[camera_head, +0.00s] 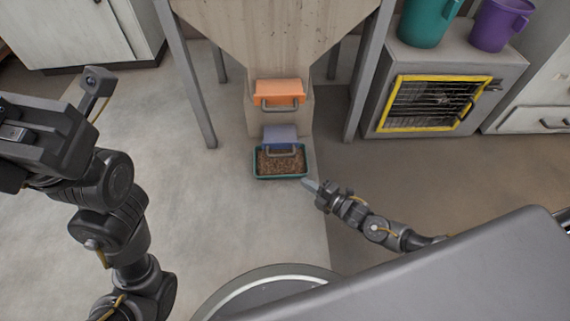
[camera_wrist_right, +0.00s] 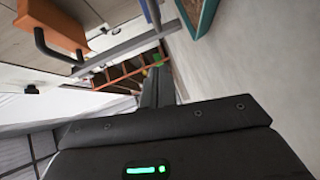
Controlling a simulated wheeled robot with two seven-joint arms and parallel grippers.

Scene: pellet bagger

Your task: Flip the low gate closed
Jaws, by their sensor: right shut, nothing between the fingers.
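The low gate (camera_head: 281,135) is a blue-violet flap with a grey bar handle, low on the hopper's chute. It juts out above the back of a teal tray (camera_head: 256,170), and I cannot tell its exact tilt. An orange gate (camera_head: 278,92) with its own handle sits above it. It also seems to show in the right wrist view (camera_wrist_right: 50,22). My right gripper (camera_head: 308,184) is shut and empty, just off the tray's front right corner, below and right of the low gate. My left gripper (camera_head: 40,140) is high at the left, its fingers not clearly seen.
The teal tray holds brown pellets. Hopper legs (camera_head: 357,85) stand either side of the chute. At the right is a yellow-framed cage unit (camera_head: 490,68) with a teal jug (camera_head: 425,22) and a purple jug (camera_head: 500,25) on top. Floor before the tray is clear.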

